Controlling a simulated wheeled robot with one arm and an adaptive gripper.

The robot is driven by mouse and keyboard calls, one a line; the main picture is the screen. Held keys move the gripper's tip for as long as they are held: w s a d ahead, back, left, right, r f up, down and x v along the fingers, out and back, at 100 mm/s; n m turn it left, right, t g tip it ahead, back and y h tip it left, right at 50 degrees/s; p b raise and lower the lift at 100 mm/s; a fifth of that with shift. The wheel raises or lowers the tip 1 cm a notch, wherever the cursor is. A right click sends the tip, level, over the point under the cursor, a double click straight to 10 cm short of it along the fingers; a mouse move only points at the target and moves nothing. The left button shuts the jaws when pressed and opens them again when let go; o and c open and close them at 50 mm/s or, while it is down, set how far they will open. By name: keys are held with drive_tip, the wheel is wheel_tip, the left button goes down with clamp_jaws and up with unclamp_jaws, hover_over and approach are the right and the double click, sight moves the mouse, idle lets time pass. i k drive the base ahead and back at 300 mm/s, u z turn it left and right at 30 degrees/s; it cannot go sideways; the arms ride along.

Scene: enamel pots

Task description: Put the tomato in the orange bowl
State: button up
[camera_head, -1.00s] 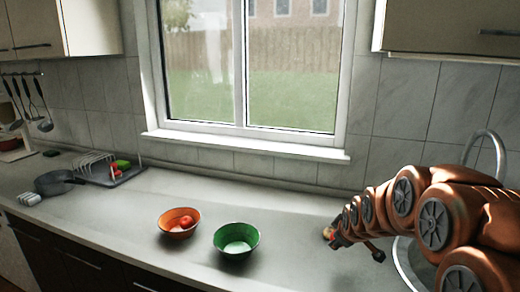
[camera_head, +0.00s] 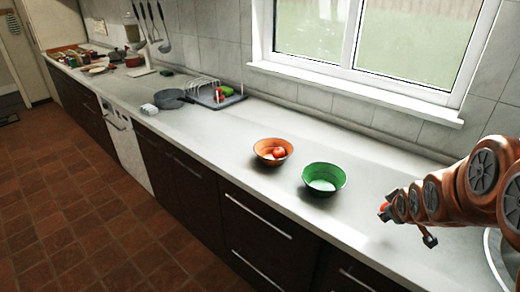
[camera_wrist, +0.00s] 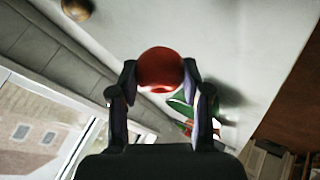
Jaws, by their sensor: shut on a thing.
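My gripper (camera_wrist: 160,76) is shut on a round red tomato (camera_wrist: 160,62) in the wrist view, with a finger on each side of it. In the head view my gripper (camera_head: 386,212) is right of the bowls, apart from them, and only a little red shows at its tip. The orange bowl (camera_head: 260,160) stands on the counter, left of the green bowl, with a red round thing (camera_head: 279,152) inside. The wrist view shows part of a green shape behind the fingers, partly hidden.
A dark pan (camera_head: 170,99) and a rack tray (camera_head: 222,101) lie farther left. A brownish round thing (camera_wrist: 77,8) shows in the wrist view. The counter around the bowls is clear.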

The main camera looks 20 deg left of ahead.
sight(268, 165)
drive_tip(key=u, duration=2.6)
drive_tip(key=i, duration=2.4)
drive_tip(key=z, duration=2.15)
